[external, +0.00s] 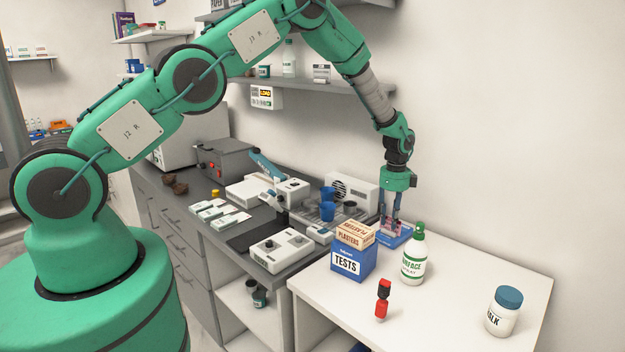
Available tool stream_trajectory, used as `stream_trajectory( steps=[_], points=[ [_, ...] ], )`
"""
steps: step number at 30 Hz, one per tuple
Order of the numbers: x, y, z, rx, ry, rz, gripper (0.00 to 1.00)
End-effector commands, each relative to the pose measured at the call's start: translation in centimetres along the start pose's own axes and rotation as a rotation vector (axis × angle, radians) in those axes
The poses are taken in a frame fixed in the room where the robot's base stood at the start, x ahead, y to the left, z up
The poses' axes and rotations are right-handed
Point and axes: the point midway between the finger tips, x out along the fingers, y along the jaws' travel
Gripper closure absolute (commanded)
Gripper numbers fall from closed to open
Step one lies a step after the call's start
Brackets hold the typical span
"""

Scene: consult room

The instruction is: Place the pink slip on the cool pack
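My gripper (391,222) points straight down at the back of the white table, its fingertips low over a flat blue item (405,238) that looks like the cool pack. A small pink patch (392,231), which looks like the pink slip, shows at the fingertips. I cannot tell whether the fingers grip it or whether it touches the blue item. The fingers and the spray bottle in front hide part of this spot.
A white spray bottle with a green cap (414,256) stands just in front of my gripper. Left of it, a plasters box (354,235) sits on a blue tests box (352,262).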

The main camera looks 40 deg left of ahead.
Motion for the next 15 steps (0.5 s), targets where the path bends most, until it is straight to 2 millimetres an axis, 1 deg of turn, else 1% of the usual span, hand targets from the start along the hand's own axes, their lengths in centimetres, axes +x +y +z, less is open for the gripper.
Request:
stream_trajectory(
  steps=[5, 15],
  points=[
    [-1.9, 0.0, 0.0, 0.000, 0.000, -0.001, 0.74],
    [-6.9, -0.1, 0.0, 0.000, 0.000, -0.002, 0.74]
  ],
)
